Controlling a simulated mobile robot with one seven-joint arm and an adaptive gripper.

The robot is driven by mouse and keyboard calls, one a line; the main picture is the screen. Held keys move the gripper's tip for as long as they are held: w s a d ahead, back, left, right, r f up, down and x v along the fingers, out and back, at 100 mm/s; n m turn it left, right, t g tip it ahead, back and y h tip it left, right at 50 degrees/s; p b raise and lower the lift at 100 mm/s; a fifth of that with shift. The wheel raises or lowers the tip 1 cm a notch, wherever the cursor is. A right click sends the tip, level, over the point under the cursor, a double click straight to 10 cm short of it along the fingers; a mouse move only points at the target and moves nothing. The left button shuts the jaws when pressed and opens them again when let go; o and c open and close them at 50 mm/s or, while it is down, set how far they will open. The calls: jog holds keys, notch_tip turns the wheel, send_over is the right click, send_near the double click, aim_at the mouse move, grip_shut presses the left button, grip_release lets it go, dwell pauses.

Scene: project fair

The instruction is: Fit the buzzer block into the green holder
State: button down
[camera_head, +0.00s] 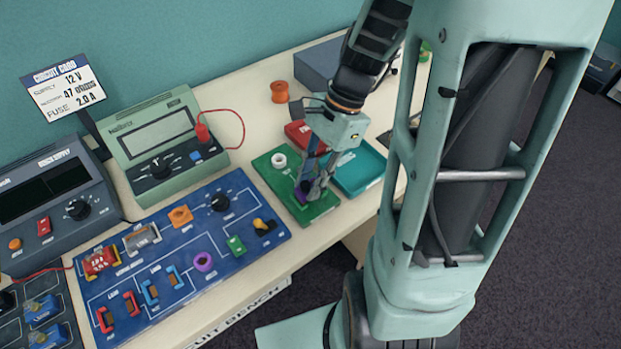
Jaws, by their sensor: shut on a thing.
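My gripper (313,184) points down over the green board (262,164), its fingers closed on a small purple piece (301,190), low at the board's surface. The fingers hide most of this piece. It may be the buzzer block; no label on it can be read. I cannot tell whether it touches the board. A small green holder (236,245) sits on the blue circuit board (194,241), to the left of and nearer than my gripper. Its inside is too small to make out.
The blue board carries a purple ring (204,261), an orange holder (180,215), a black knob (220,202) and several other parts. A white ring (279,160) stands on the green board. A teal tray (361,168) lies right of my gripper. A green meter (163,143) stands behind.

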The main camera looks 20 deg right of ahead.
jog(key=shift+f+b, duration=0.35)
jog(key=shift+f, duration=0.2)
jog(key=c, duration=1.6)
grip_release()
jog(key=o, duration=0.5)
jog(key=shift+c, duration=0.2)
jog(key=shift+r, duration=0.15)
jog(key=shift+r+p, duration=3.75)
jog(key=shift+r, duration=0.2)
